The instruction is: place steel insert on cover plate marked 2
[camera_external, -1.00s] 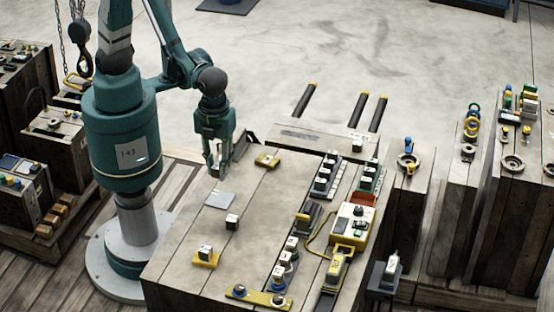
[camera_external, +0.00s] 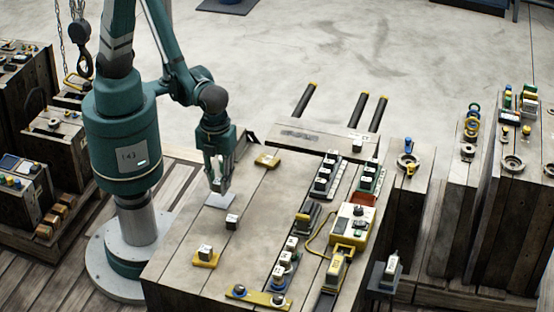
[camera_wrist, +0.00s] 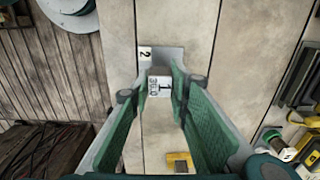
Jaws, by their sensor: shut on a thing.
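My gripper (camera_external: 219,187) points down over the pale grey cover plate (camera_external: 214,203) on the workbench. In the wrist view its jaws (camera_wrist: 160,92) are shut on a small steel insert (camera_wrist: 159,87), whose white face reads 1 with smaller figures beneath. The grey cover plate (camera_wrist: 171,54) lies just beyond the insert, with a white tag marked 2 (camera_wrist: 145,54) at its left end. The insert overlaps the plate's near edge in this view. The fingers partly hide the insert in the outside view. I cannot tell whether it touches the plate.
A small dark block with a pale top (camera_external: 232,222) stands close in front of the plate. A yellow plate bearing a block (camera_external: 206,257) and another yellow plate (camera_external: 268,160) lie nearby. Rails of blocks and a yellow control box (camera_external: 350,228) fill the right side.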

